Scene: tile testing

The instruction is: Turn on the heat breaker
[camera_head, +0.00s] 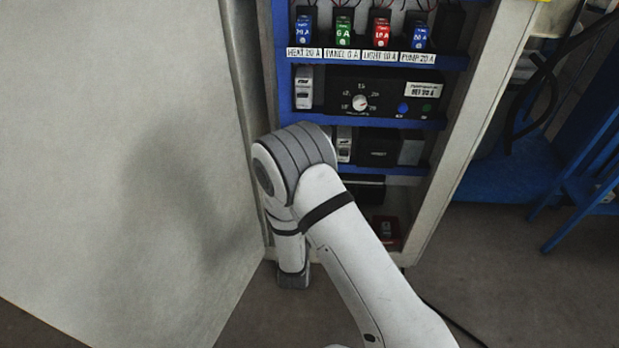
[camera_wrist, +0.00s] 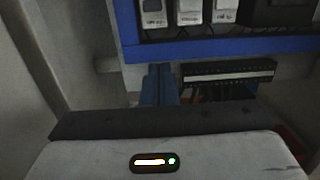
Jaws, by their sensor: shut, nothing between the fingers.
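The heat breaker (camera_head: 304,31) is a small blue switch at the left end of the cabinet's top row, above a label reading HEAT 20 A. Its lever position is too small to tell. My gripper (camera_wrist: 160,78) shows in the wrist view as two narrow blue-grey fingers close together, shut and empty. They point at the space below a blue shelf edge. In the head view my arm bends in front of the lower cabinet, and the fingers cannot be made out. The heat breaker cannot be identified in the wrist view.
Green, red and blue breakers (camera_head: 381,33) stand right of the heat breaker. A black dial box (camera_head: 385,95) sits below. A pale open door or panel (camera_head: 120,150) fills the left. The wrist view shows pale modules (camera_wrist: 190,10) and a dark terminal strip (camera_wrist: 230,70).

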